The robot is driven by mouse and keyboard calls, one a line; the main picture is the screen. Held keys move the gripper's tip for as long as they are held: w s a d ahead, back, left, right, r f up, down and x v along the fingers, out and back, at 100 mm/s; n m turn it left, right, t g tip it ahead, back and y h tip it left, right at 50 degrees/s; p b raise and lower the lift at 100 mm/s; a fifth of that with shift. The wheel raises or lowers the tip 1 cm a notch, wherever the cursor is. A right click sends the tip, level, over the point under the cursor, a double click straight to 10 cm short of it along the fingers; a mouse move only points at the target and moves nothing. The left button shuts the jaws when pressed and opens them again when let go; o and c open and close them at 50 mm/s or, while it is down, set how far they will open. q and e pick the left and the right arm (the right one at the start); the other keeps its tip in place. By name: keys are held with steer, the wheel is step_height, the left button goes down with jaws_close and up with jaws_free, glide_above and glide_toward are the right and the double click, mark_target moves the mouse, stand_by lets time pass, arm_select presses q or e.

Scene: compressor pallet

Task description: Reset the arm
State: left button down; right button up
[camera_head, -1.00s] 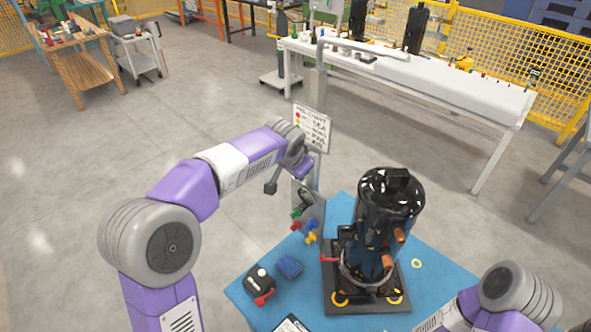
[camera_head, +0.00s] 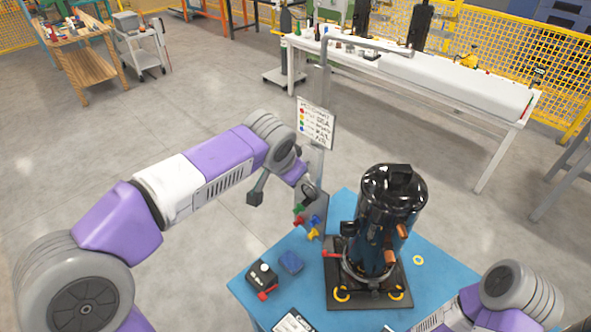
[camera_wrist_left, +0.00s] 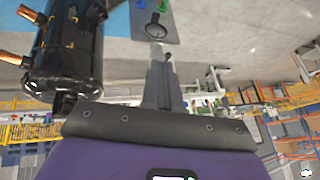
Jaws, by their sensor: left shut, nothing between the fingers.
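My left arm reaches in from the left in the head view, and its gripper (camera_head: 308,190) is in front of the sign post, just above the grey panel with coloured plugs. In the left wrist view the fingers (camera_wrist_left: 158,62) are together with nothing between them. They point toward the grey panel (camera_wrist_left: 150,20), which has a dark round part on it; whether they touch it I cannot tell. My right arm shows at the lower right of the head view, but its gripper is out of the frame.
A black compressor (camera_head: 390,215) stands upright on a dark base on the blue table (camera_head: 440,270), right of my left gripper. A colour-chart sign (camera_head: 316,123) hangs on the post.

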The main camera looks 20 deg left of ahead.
arm_select(q)
steer(key=shift+s+a+r, duration=0.15)
steer(key=shift+s+r, duration=0.15)
steer(key=shift+s, duration=0.25)
